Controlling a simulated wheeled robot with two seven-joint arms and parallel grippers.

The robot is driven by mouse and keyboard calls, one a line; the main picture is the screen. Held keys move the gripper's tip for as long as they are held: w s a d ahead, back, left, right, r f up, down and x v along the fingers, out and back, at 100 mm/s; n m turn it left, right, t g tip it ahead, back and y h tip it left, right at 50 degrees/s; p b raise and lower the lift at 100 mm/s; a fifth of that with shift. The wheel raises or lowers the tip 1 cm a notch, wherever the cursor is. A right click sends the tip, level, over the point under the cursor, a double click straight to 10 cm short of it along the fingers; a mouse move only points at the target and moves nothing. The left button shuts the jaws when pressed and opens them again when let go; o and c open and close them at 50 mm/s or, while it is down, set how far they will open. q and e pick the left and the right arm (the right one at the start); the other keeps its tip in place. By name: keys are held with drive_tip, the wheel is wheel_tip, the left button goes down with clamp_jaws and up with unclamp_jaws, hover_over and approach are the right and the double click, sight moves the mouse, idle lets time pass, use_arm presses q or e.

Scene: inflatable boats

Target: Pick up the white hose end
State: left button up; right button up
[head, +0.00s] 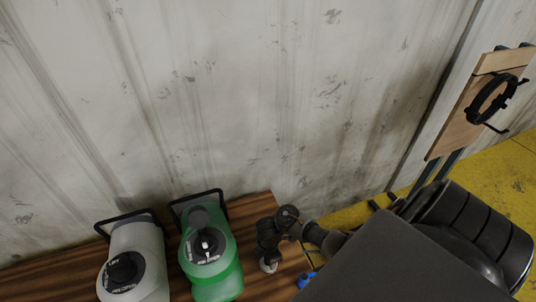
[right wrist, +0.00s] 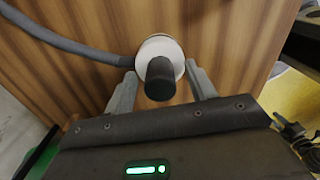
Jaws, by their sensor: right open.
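In the right wrist view the white hose end (right wrist: 174,46) is a round white collar with a short dark nozzle. A grey hose (right wrist: 85,48) runs from it to the left. The open fingers of my right gripper (right wrist: 160,84) stand on both sides of the nozzle, with visible gaps. I cannot tell how far the tips are from the collar in depth. In the head view my right gripper (head: 268,257) points down over the wooden table, with the white hose end (head: 268,266) small at its tips. My left gripper is not in view.
A grey pump (head: 143,254) and a green pump (head: 222,270) stand left of my right gripper on the wooden table (head: 255,208). A small blue object (head: 305,279) lies near the table's right edge. A corrugated wall (head: 230,100) rises behind; a wooden board (head: 463,125) stands right.

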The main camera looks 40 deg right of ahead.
drive_tip(key=shift+c, duration=0.2)
drive_tip(key=c, duration=1)
drive_tip(key=shift+c, duration=0.2)
drive_tip(key=shift+r+p, duration=0.3)
drive_tip(key=shift+r, duration=0.2)
wheel_tip(320, 180, up, 2)
drive_tip(key=shift+r+p, duration=0.25)
drive_tip(key=shift+p, duration=0.5)
drive_tip(key=s+a+r+p, duration=0.6)
drive_tip(key=s+r, duration=0.3)
drive_tip(key=s, duration=0.3)
drive_tip(key=shift+s+r+p, duration=0.25)
drive_tip(key=shift+s+p, duration=0.15)
drive_tip(key=shift+p, duration=0.35)
